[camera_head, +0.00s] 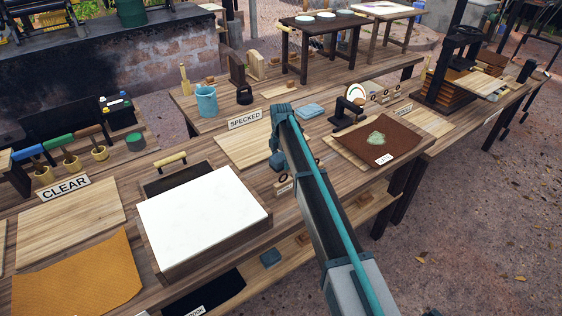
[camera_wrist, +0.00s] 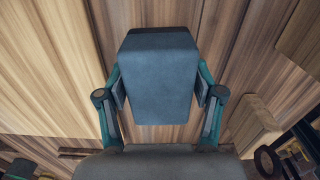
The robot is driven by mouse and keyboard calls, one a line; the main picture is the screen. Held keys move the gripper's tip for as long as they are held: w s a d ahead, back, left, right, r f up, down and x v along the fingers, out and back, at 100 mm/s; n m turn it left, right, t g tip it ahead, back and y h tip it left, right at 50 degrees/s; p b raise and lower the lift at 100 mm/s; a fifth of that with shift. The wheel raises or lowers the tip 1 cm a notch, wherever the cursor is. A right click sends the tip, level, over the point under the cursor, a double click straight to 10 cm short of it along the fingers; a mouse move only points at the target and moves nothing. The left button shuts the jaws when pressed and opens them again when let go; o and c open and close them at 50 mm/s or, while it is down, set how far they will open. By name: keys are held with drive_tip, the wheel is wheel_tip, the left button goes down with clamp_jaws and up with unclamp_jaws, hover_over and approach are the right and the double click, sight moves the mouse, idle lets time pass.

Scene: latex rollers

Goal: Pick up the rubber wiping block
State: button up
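The rubber wiping block (camera_wrist: 157,75) is a blue-grey block with a slightly tapered top. In the wrist view it fills the space between the two fingers of my gripper (camera_wrist: 160,92). In the head view my gripper (camera_head: 277,160) points down at the right edge of the board by the SPECKED sign, partly hidden by my arm. I cannot tell whether the block touches the table.
A pale board (camera_head: 240,150) lies left of my gripper. A brown mat (camera_head: 400,135) with a green patch lies to the right. Small ringed wooden pieces (camera_wrist: 254,125) stand close by. A white-topped tray (camera_head: 200,215) is at front left, a blue bucket (camera_head: 207,101) behind.

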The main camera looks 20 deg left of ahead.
drive_tip(key=c, duration=0.7)
drive_tip(key=shift+r, duration=0.1)
drive_tip(key=shift+r+b, duration=0.45)
drive_tip(key=shift+b, duration=0.05)
drive_tip(key=s+r+b, duration=0.1)
drive_tip(key=s+r, duration=0.3)
drive_tip(key=s+d+r+b, duration=0.1)
drive_tip(key=s+r+b, duration=0.1)
drive_tip(key=s+r, duration=0.2)
drive_tip(key=s+d+r+b, duration=0.1)
drive_tip(key=s+r+b, duration=0.1)
drive_tip(key=s+r, duration=0.2)
drive_tip(key=shift+s+d, duration=0.2)
drive_tip(key=shift+s, duration=0.75)
